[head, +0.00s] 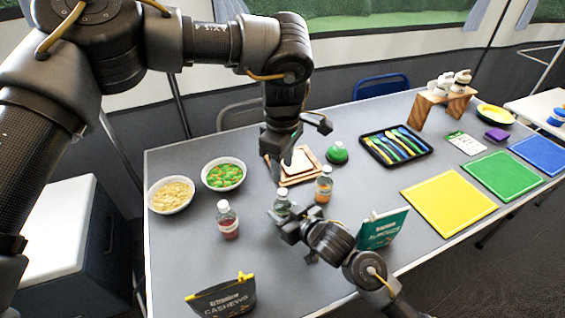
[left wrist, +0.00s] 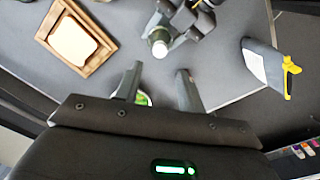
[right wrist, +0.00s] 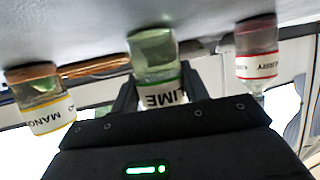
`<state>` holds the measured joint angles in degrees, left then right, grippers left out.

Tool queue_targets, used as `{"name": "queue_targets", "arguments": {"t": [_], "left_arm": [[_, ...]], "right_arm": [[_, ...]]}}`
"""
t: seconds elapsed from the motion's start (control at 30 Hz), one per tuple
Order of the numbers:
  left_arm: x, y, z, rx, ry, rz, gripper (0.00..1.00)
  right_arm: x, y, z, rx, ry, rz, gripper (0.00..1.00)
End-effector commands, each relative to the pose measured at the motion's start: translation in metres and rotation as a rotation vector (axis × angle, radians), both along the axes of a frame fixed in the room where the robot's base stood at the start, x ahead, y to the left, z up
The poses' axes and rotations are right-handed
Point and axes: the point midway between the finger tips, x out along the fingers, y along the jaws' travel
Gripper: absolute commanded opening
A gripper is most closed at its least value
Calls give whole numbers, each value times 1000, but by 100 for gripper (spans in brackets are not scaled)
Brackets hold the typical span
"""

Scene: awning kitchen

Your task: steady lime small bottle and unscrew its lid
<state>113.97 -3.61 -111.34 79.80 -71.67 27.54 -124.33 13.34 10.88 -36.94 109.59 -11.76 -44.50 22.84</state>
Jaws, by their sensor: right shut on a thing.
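The lime small bottle (head: 282,199) stands upright on the grey table, with pale green contents. In the right wrist view the bottle (right wrist: 153,55) appears upside down with its LIME label between my right fingers. My right gripper (head: 287,216) is shut around it. The white lid (left wrist: 160,49) is on the bottle in the left wrist view; the right wrist view hides it behind the gripper. My left gripper (head: 300,148) is above and behind the bottle in the head view. Its fingers (left wrist: 156,88) are apart and empty in its wrist view, with the bottle beyond them.
A mango bottle (head: 323,186) and a red bottle (head: 228,220) flank the lime one. A green pouch (head: 382,229), cashew pouch (head: 222,297), bread board (head: 304,176), green object (head: 337,154) and two bowls (head: 223,187) (head: 170,209) stand around. Bare table separates the red bottle and cashews.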

Motion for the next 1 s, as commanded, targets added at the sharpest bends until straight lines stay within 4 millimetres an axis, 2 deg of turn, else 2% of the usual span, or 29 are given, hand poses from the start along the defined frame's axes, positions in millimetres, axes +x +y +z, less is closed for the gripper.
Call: {"name": "queue_targets", "arguments": {"t": [0.1,0.2,0.53,1.0], "left_arm": [[0,0,0,0,0,-160,39],[0,0,0,0,0,-246,39],[0,0,-6,0,1,-305,39],[0,0,-69,1,2,-303,39]], "right_arm": [[0,0,0,0,0,0,0],[0,0,0,0,0,0,0],[0,0,0,0,0,0,0],[0,0,0,0,0,0,0]]}}
